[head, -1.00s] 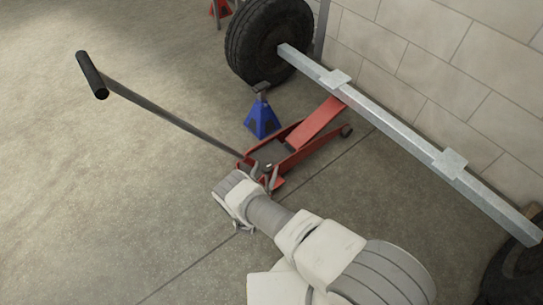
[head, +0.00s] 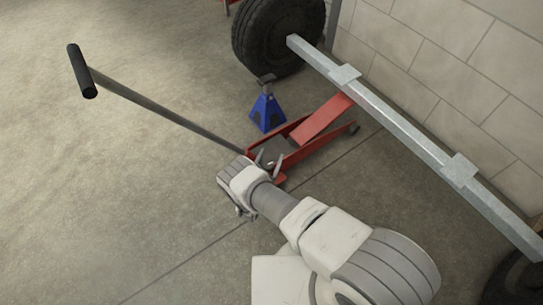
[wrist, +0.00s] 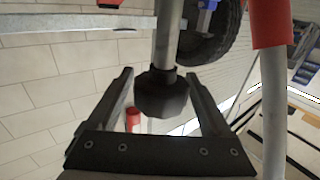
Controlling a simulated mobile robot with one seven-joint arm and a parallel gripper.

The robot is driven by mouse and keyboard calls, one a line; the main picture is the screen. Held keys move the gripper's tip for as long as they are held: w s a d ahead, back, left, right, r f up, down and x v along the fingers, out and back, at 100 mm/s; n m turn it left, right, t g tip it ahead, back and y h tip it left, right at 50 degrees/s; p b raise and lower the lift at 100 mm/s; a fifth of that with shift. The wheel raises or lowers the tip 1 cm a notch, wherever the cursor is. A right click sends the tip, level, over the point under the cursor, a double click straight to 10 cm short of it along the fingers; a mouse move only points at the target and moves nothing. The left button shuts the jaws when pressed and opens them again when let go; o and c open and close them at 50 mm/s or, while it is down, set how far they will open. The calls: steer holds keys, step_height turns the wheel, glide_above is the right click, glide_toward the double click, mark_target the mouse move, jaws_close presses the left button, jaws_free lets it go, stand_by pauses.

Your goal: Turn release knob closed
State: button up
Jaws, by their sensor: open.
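The red floor jack (head: 312,127) stands on the floor in the head view, with its long handle (head: 165,112) slanting up to the left. In the wrist view, a dark, faceted knob (wrist: 160,95) sits at the end of a grey rod (wrist: 168,40); it looks like the release knob. My gripper (wrist: 158,76) is open, with one finger on each side of the knob. Gaps show between the knob and both fingers. In the head view my wrist hides the rear end of the jack and the knob.
A blue jack stand (head: 266,112) stands just behind the jack. A steel axle beam (head: 400,128) runs along the block wall to the right, with a tire (head: 280,38) at its far end. The floor to the left is clear.

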steer(key=c, duration=1.3)
steer(key=shift+s+d+m+g+h, duration=0.15)
steer(key=shift+m+g+h, duration=0.5)
steer(key=shift+h, duration=0.4)
steer(key=shift+d+m+g+h, duration=0.15)
steer(key=shift+m+g+h, duration=0.3)
steer(key=shift+m+h, duration=0.5)
jaws_close()
steer(key=o, duration=1.3)
jaws_free()
steer(key=v, duration=1.7)
steer(key=shift+s, duration=0.2)
